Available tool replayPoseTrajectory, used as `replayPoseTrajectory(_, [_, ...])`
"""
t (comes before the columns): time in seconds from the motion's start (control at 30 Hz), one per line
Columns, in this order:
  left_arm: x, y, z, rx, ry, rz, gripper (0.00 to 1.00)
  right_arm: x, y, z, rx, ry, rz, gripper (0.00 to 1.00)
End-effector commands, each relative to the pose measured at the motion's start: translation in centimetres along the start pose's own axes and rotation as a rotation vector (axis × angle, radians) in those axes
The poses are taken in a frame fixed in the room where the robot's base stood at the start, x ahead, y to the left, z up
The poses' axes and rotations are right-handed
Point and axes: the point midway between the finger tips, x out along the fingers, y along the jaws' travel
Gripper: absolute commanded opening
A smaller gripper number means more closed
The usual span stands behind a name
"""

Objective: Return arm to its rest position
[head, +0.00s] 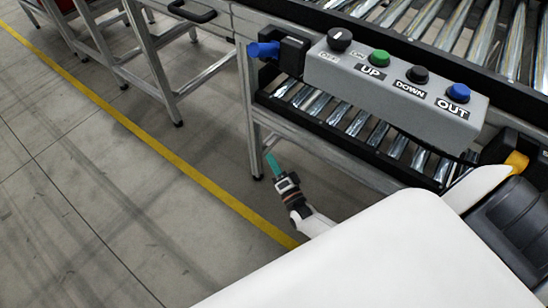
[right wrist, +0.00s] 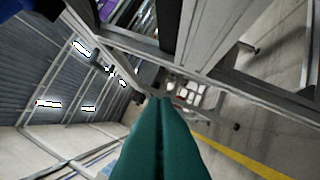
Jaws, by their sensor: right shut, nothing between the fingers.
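My right gripper (head: 271,163) has slim teal fingers and hangs in the lower middle of the head view, beside a leg of the metal roller frame. In the right wrist view its two fingers (right wrist: 160,105) lie together along their length, with nothing between them. My left gripper is not in the head view. The control box (head: 395,85) with its black, green and blue knobs stands on the roller frame, above and to the right of the right gripper, well apart from it.
Metal rollers (head: 350,119) run under and behind the control box. A blue handle (head: 262,50) sticks out at the box's left end, and an orange part (head: 516,161) shows at the right. A yellow floor line (head: 150,131) crosses open grey floor on the left.

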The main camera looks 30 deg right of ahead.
Motion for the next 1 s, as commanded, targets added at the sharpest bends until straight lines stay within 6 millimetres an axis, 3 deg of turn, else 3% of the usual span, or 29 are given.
replayPoseTrajectory(0.4, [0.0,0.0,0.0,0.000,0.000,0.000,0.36,0.0,0.0,-0.1,-0.004,0.004,-0.005,0.00])
replayPoseTrajectory(0.57, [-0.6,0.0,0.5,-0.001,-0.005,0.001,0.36,-0.8,-1.0,-2.0,-0.099,0.095,-0.114,0.00])
replayPoseTrajectory(0.77, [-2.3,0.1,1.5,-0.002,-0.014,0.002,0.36,-4.8,-3.0,-6.5,-0.396,0.400,-0.380,0.00])
replayPoseTrajectory(1.0, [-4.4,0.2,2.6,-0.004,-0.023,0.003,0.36,-12.8,-3.4,-8.8,-0.754,0.847,-0.614,0.00])
